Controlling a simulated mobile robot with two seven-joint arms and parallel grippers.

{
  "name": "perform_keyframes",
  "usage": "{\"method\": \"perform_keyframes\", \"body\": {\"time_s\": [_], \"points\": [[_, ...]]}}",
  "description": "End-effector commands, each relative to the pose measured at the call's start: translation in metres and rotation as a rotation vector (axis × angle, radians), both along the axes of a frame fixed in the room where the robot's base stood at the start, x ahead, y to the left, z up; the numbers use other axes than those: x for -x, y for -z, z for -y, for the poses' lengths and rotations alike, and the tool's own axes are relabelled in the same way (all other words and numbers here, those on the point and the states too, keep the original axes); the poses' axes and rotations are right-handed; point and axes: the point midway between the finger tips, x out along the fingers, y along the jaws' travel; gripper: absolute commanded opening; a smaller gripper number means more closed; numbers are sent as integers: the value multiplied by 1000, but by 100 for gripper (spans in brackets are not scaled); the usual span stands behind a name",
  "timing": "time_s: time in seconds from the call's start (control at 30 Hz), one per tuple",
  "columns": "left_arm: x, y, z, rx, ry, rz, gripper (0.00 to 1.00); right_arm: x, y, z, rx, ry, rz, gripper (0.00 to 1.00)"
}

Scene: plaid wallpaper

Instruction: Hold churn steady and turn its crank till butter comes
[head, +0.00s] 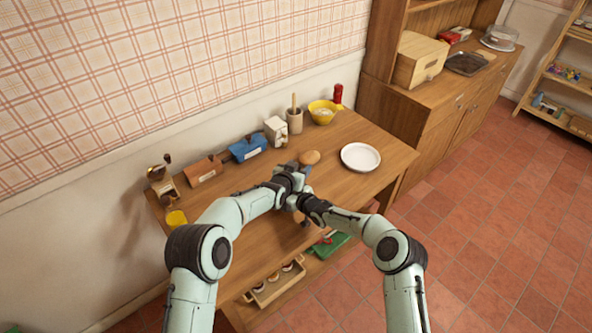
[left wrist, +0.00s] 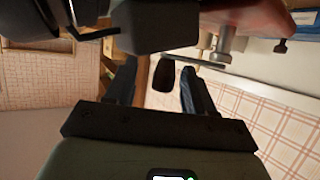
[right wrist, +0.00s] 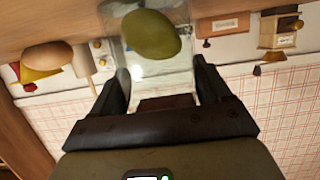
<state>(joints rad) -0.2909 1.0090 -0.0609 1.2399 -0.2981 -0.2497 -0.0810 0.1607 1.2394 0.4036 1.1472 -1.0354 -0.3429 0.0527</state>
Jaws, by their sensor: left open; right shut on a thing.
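The churn shows in the right wrist view as a clear glass jar (right wrist: 133,62), with an olive-green rounded piece (right wrist: 150,35) in front of or inside it; I cannot tell which. My right gripper (right wrist: 163,85) is shut on the jar, a finger on each side. In the head view both grippers meet over the table and mostly hide the churn. My left gripper (head: 291,178) is open there. In the left wrist view a dark rounded piece (left wrist: 167,73) shows between its spread fingers, possibly the crank's grip. I cannot tell if it touches.
On the wooden table (head: 355,140), a white plate (head: 360,157) lies right of the grippers and a brown oval thing (head: 309,157) just behind them. A yellow bowl (head: 322,112), blue box (head: 247,149), brown box (head: 203,170) and grinder (head: 161,184) line the wall side.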

Motion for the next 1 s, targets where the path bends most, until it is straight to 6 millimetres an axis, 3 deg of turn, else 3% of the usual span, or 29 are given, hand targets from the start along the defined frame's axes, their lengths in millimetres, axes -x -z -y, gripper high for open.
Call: {"method": "perform_keyframes", "body": {"time_s": [0.27, 0.7, 1.0], "points": [[23, -12, -13, -1, -1, 1, 54, -1, 0, 2, 2, 4, 0, 31], [86, -41, -43, 2, 0, 1, 54, -1, 0, 3, 2, 4, 0, 31], [99, -46, -49, 0, 0, 1, 54, -1, 0, 2, 2, 4, 0, 31]]}}
